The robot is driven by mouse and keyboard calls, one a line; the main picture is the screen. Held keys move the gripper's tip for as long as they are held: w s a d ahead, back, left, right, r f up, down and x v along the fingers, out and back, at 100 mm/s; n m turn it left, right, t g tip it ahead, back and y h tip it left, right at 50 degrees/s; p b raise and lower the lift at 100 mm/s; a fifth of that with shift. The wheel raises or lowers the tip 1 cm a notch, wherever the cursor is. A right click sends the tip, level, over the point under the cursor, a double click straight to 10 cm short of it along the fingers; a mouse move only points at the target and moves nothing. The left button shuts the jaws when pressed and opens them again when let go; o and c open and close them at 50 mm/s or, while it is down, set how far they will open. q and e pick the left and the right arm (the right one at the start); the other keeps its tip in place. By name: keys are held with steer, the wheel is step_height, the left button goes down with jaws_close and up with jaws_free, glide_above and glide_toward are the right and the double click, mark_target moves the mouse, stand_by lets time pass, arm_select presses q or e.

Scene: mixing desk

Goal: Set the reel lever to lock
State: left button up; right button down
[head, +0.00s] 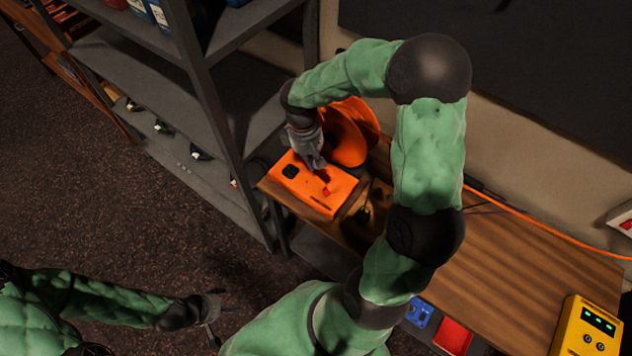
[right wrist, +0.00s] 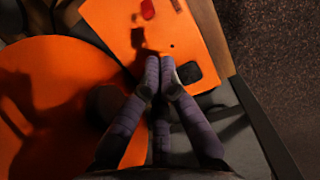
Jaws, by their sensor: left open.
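The cable reel is orange, with a round orange drum (head: 348,135) behind a flat orange box (head: 312,185) on the wooden bench's left end. A small red piece (head: 326,191), likely the lever, sits on the box top toward its right side. It also shows in the right wrist view as a red knob (right wrist: 148,9). My right gripper (head: 318,166) is over the box, beside the drum. In the right wrist view its fingertips (right wrist: 160,62) are together with nothing seen between them, apart from the red knob. My left gripper (head: 214,308) is open and empty, low over the floor.
A black square (head: 290,171) is on the box's left part. A grey metal shelf (head: 205,95) stands close on the left. A yellow device (head: 588,330) is at the bench's right end. A red bin (head: 453,336) and a blue item (head: 420,311) are near the front. The bench middle (head: 510,260) is clear.

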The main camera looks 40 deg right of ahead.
mark_target(317, 189)
steer(key=shift+f, duration=0.15)
arm_select(q)
steer(key=shift+f+b, duration=0.9)
arm_select(e)
steer(key=f, duration=0.3)
steer(key=s+f, duration=0.1)
steer(key=f, duration=0.5)
steer(key=shift+s+d+f, duration=0.15)
steer(key=shift+s+f, duration=0.05)
steer(key=shift+f, duration=0.15)
arm_select(q)
steer(key=shift+s+f, duration=0.25)
arm_select(e)
steer(key=shift+s+d+r+t, duration=0.1)
steer(key=shift+s+r+t, duration=0.2)
steer(key=shift+t, duration=0.5)
arm_select(q)
steer(key=shift+s+f+b, duration=0.1)
steer(key=shift+s+b, duration=0.25)
arm_select(e)
steer(key=shift+s+r+t+y, duration=0.1)
steer(key=shift+t+y, duration=0.2)
steer(key=shift+t, duration=0.1)
